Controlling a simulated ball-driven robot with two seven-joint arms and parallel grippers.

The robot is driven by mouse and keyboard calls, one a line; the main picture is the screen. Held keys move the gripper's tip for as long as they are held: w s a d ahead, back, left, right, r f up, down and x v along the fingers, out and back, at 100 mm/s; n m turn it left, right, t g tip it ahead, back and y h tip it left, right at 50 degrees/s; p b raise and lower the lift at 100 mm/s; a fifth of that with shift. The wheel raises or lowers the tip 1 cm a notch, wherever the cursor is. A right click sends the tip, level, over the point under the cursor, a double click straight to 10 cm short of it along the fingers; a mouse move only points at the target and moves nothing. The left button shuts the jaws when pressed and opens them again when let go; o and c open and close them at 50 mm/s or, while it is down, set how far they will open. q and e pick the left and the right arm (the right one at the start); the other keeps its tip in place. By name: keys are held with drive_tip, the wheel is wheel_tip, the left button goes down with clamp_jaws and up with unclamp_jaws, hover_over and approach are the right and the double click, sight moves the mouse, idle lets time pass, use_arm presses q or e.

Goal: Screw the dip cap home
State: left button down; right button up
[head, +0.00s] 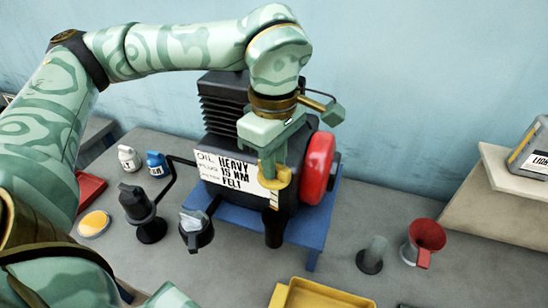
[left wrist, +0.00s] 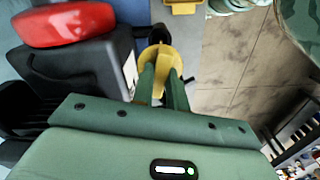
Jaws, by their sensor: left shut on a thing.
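The yellow dip cap (head: 279,181) is at the front right of the dark engine (head: 226,108), above a black downward-pointing neck (head: 273,230). My left gripper (head: 271,163) comes down from above and is shut on the cap. In the left wrist view the two green fingers of my left gripper (left wrist: 165,82) close on the yellow cap (left wrist: 156,55). The fingers hide part of the cap, and I cannot tell how its thread sits. My right gripper is not in view.
The engine stands on a blue stand (head: 312,232) with a red wheel (head: 319,167) beside the cap. A lettered sign (head: 226,168) is on its front.

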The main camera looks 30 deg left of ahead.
sight(274, 208)
use_arm(q)
drive_tip(key=shift+f+b, duration=3.2)
drive_tip(key=shift+f, duration=1.3)
drive_tip(key=shift+f+b, duration=0.7)
drive_tip(key=shift+f, duration=0.4)
drive_tip(key=shift+f, duration=0.1)
